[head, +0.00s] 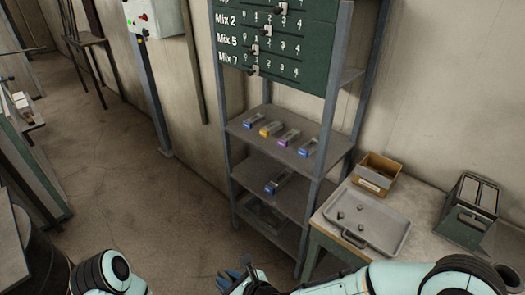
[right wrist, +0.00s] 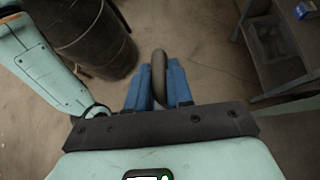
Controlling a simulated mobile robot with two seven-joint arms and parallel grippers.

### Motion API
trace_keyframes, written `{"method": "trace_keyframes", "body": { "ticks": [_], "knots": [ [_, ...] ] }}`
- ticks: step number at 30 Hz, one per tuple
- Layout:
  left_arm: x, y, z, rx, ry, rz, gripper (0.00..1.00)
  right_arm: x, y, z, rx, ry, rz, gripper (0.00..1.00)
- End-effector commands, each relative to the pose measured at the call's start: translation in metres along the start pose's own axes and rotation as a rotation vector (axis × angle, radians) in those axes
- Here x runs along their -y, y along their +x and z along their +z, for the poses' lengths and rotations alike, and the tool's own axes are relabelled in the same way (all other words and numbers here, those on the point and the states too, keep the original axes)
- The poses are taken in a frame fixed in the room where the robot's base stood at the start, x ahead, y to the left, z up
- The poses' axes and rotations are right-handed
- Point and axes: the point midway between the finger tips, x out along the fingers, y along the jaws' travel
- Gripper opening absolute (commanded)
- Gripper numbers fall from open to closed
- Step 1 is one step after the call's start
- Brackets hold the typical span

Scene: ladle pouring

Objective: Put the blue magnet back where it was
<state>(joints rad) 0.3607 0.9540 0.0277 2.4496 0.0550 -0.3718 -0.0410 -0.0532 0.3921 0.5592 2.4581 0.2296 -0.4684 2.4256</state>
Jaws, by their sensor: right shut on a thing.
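Several small blocks with coloured parts, which may be the magnets, lie on the shelf unit. On its upper shelf are a blue block (head: 254,121), a yellow block (head: 271,129), a purple block (head: 289,138) and a second blue block (head: 308,148). Another blue block (head: 279,183) lies on the shelf below. My right gripper (head: 236,279) is low, in front of the shelf unit. In the right wrist view its blue fingers are shut on a dark curved thing (right wrist: 159,70); I cannot tell what it is. My left gripper is out of view.
The grey shelf unit (head: 235,125) carries a green mix board (head: 300,40). To its right, a table holds a grey tray (head: 385,222), a cardboard box (head: 377,172) and a dark green container (head: 470,210). A dark drum (right wrist: 92,38) stands left. The floor between is clear.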

Motion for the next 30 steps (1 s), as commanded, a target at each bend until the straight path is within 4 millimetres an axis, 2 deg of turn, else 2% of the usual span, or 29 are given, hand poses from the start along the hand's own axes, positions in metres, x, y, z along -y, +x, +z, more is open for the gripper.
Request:
{"method": "trace_keyframes", "body": {
  "ticks": [5,7,12,15,18,21,30],
  "knots": [
    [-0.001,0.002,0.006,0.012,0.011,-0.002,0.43,0.074,-0.003,-0.011,0.020,0.140,-0.179,0.00],
    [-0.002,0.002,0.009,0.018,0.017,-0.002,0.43,0.112,-0.009,-0.020,0.029,0.208,-0.273,0.00],
    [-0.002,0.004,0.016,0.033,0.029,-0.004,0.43,0.193,-0.033,-0.050,0.044,0.353,-0.492,0.00],
    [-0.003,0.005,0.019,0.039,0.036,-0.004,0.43,0.227,-0.049,-0.066,0.051,0.412,-0.595,0.00],
    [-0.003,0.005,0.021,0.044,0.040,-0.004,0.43,0.250,-0.062,-0.079,0.053,0.453,-0.668,0.00],
    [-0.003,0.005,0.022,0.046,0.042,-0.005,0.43,0.262,-0.070,-0.087,0.055,0.475,-0.709,0.00],
    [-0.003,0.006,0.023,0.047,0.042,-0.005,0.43,0.267,-0.073,-0.090,0.057,0.482,-0.727,0.00]
  ]
}}
